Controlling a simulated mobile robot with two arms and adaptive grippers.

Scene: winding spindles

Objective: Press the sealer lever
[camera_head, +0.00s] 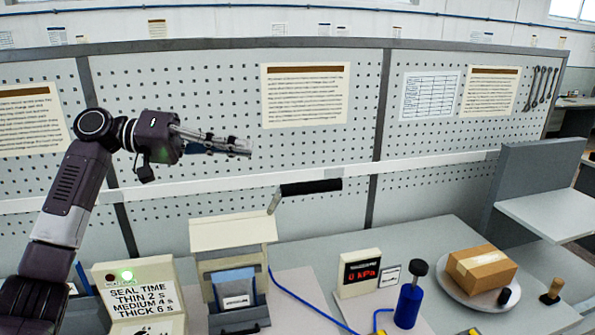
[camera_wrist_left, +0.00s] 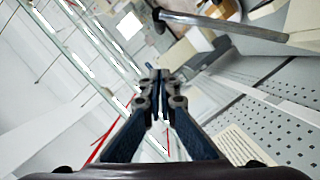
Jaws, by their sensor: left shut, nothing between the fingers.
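The sealer (camera_head: 235,237) is a beige machine on the bench, with a blue pouch (camera_head: 234,288) at its front. Its lever has a black grip (camera_head: 311,187) on a thin metal arm, raised above the sealer's right side. My left gripper (camera_head: 245,147) is shut and empty, up and to the left of the black grip and apart from it. In the left wrist view, the closed fingers (camera_wrist_left: 157,78) hold nothing. A grey bar (camera_wrist_left: 225,24) crosses the top there; I cannot tell whether it is the lever. My right gripper is not in view.
A seal-time sign box (camera_head: 140,295) with a lit green lamp stands left of the sealer. A pressure display (camera_head: 360,272), a blue bottle (camera_head: 408,305) and a carton (camera_head: 482,268) on a round plate (camera_head: 450,290) stand to the right. A pegboard (camera_head: 220,90) rises behind.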

